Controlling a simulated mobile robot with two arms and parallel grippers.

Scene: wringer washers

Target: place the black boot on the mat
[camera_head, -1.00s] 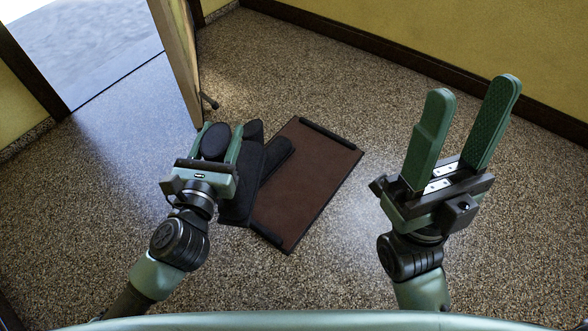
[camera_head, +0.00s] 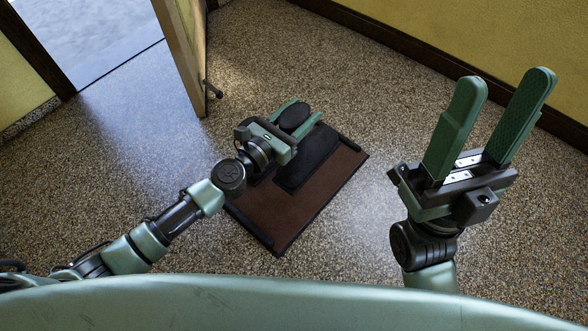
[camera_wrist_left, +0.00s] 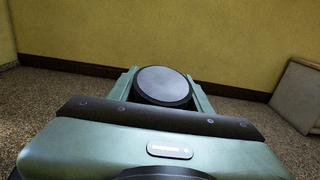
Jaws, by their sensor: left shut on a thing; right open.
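The black boot (camera_head: 294,117) is between the fingers of my left gripper (camera_head: 294,115), which is shut on it. Its dark round end also shows in the left wrist view (camera_wrist_left: 163,85). The brown mat (camera_head: 285,215) with black end strips lies on the floor; my left gripper is over its far left part. A long dark shape (camera_head: 308,160) shows against the mat below the gripper; I cannot tell whether it is part of the held boot or a separate thing. Whether the boot touches the mat is hidden. My right gripper (camera_head: 500,115) is open and empty, right of the mat.
An open door (camera_head: 180,55) stands at the back left, beside a bright doorway. A yellow wall with a dark baseboard (camera_head: 400,45) runs along the back and right. The speckled floor (camera_head: 330,235) around the mat is clear.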

